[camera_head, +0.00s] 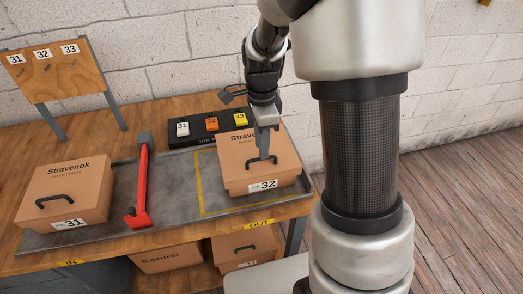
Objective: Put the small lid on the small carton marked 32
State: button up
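The small carton marked 32 (239,189) stands in the right part of the grey tray, with its white label on the front. The brown small lid (235,155) with a dark handle lies over the carton's top; from this view I cannot tell whether it is fully seated. My gripper (263,154) points down at the lid, its fingertips at the handle. The fingers are seen edge-on and hide part of the handle, so whether they are closed on it is unclear.
A carton marked 31 (63,194) stands at the tray's left, with a red tool (142,185) beside it. A black rack (161,142) with colored tags 31, 32, 33 stands behind. More cartons sit on the shelf below. The tray's middle (180,185) is clear.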

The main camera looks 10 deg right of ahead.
notch_tip(320, 180, up, 8)
jog(key=r, duration=0.1)
jog(key=s+r+n+t, duration=0.2)
jog(key=s+r+n, duration=0.2)
jog(key=s+n, duration=0.5)
jog(key=s+r+n+t, duration=0.3)
jog(key=s+r+n, duration=0.2)
jog(key=s+n, duration=0.4)
jog(key=shift+s+r+t, duration=0.15)
jog(key=shift+r+t, duration=0.05)
jog(key=shift+t, duration=0.1)
jog(key=shift+r+p, duration=0.85)
jog(key=shift+p, duration=0.15)
